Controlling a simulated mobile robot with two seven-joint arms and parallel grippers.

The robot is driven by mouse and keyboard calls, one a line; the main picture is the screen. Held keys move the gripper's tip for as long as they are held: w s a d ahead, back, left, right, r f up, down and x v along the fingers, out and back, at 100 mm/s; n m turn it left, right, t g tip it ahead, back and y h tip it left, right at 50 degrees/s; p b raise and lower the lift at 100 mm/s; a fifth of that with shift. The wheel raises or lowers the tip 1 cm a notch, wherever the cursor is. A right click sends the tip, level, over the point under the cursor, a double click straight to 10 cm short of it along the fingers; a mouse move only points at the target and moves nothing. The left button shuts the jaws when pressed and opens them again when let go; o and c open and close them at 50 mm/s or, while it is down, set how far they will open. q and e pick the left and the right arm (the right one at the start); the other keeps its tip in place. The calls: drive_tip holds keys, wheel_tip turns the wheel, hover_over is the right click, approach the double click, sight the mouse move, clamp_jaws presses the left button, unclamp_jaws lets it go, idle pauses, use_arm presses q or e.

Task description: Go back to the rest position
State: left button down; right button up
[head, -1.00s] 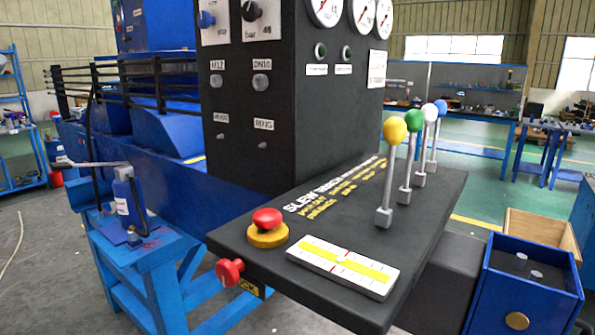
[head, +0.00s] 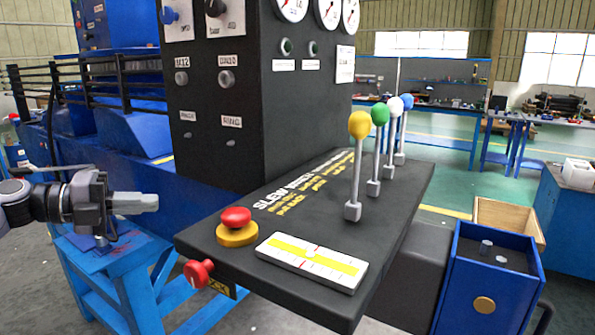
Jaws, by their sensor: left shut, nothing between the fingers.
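My left gripper (head: 150,203) comes in from the left edge in the head view. It is shut and empty, its grey fingers pointing right. It is in the air to the left of the black control console (head: 375,215), apart from it. The console carries a red mushroom button (head: 236,217) on a yellow base and a row of levers, the nearest with a yellow knob (head: 359,125). A red knob (head: 198,273) sticks out of its front edge. My right gripper is not in view.
A blue stand (head: 140,275) is below and behind my left gripper. A tall black gauge panel (head: 290,120) rises behind the console. A blue box (head: 490,285) and an open wooden box (head: 508,218) are at the right. Workbenches (head: 440,115) line the back.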

use_arm(q)
drive_tip(key=s+a+f+n+t+y, duration=0.15)
drive_tip(key=s+f+n+t, duration=0.25)
drive_tip(key=f+n, duration=0.55)
drive_tip(key=s+f+n+t+y, duration=0.3)
drive_tip(key=f+n, duration=0.1)
drive_tip(key=f, duration=1)
drive_tip(key=s+a+f+n+g+y, duration=0.2)
drive_tip(key=s+a+f+n+y, duration=0.2)
drive_tip(key=s+f, duration=0.55)
drive_tip(key=s+a+f+n+g+y, duration=0.4)
drive_tip(key=s+f, duration=0.3)
drive_tip(key=s, duration=0.5)
drive_tip(key=d+f+n+t, duration=0.1)
drive_tip(key=d+n, duration=0.7)
drive_tip(key=d, duration=0.9)
drive_tip(key=shift+s+f+t, duration=0.35)
drive_tip(key=shift+t, duration=0.55)
